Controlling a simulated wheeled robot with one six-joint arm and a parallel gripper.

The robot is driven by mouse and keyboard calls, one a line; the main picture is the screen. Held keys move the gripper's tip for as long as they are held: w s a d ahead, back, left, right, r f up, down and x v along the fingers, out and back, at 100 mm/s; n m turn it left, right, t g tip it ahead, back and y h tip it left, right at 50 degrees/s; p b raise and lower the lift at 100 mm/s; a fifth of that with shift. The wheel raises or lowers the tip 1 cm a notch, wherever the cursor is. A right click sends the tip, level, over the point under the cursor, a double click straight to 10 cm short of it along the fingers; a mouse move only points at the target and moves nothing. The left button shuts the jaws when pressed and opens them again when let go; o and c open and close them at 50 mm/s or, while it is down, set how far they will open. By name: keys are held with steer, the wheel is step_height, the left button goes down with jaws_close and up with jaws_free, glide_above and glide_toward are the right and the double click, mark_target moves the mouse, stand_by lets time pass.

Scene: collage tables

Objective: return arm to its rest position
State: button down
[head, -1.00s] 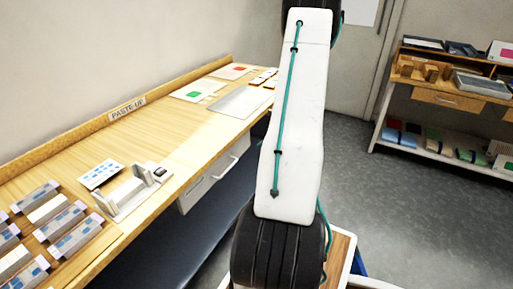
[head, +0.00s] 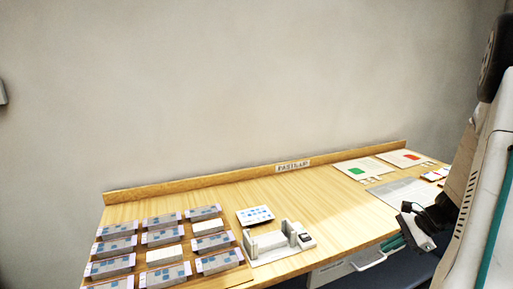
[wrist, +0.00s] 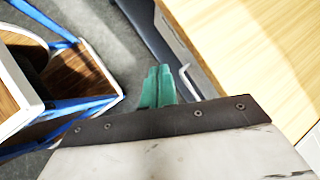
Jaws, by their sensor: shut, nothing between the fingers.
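My gripper (wrist: 158,88) shows in the wrist view as teal fingers pressed together with nothing between them. It hangs over the grey floor, beside the table's front edge and a drawer handle. In the head view my arm stands at the right edge, and the teal fingertips (head: 393,243) show just in front of the table edge. The wooden table (head: 330,215) runs along the wall with a "PASTE-UP" label (head: 293,166) on its back rail.
Rows of small blocks (head: 162,237) cover the table's left part. A grey-white holder (head: 275,243) and a blue-dotted card (head: 255,215) stand beside them. Sheets with a green patch (head: 357,171) and a red patch (head: 411,157) lie at the far right. The table's middle is clear.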

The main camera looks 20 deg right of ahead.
steer(key=s+a+r+n+g+h, duration=0.1)
steer(key=s+a+r+n+h, duration=0.1)
steer(key=a+r+n, duration=0.4)
steer(key=s+a+r+n+g+h, duration=0.1)
steer(key=s+a+r+n, duration=0.4)
steer(key=a, duration=1)
steer(key=s+a+r+n+g+h, duration=0.1)
steer(key=s+a+r+n, duration=0.3)
steer(key=a+r+n, duration=0.4)
steer(key=a+n+h, duration=0.1)
steer(key=a+n, duration=0.1)
steer(key=n, duration=0.1)
steer(key=shift+s+a+r+g+h, duration=0.25)
steer(key=shift+a+r+g+h, duration=0.05)
steer(key=shift+r+g+h, duration=0.1)
